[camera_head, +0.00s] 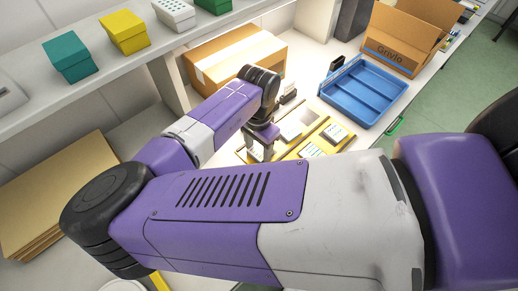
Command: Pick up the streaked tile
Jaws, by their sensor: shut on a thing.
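My gripper (261,149) points down over the left part of a yellow tray (324,121) on the bench. It is shut on a tile (256,154), mostly hidden by the fingers and arm. I cannot make out that tile's pattern, or whether it is clear of the tray. Other pale tiles lie in the tray: a marked tile (335,132) at the right, another marked tile (312,151) at the front, and a plainer one (291,129) at the back. Their marks are too small to tell streaks from spots. My arm hides the tray's front edge.
A blue divided tray (364,92) lies right of the yellow tray. A taped cardboard box (236,58) stands behind my arm, and an open carton (401,45) at the back right. A shelf (95,85) with small boxes runs along the left. Flat brown boards (60,195) lie below it.

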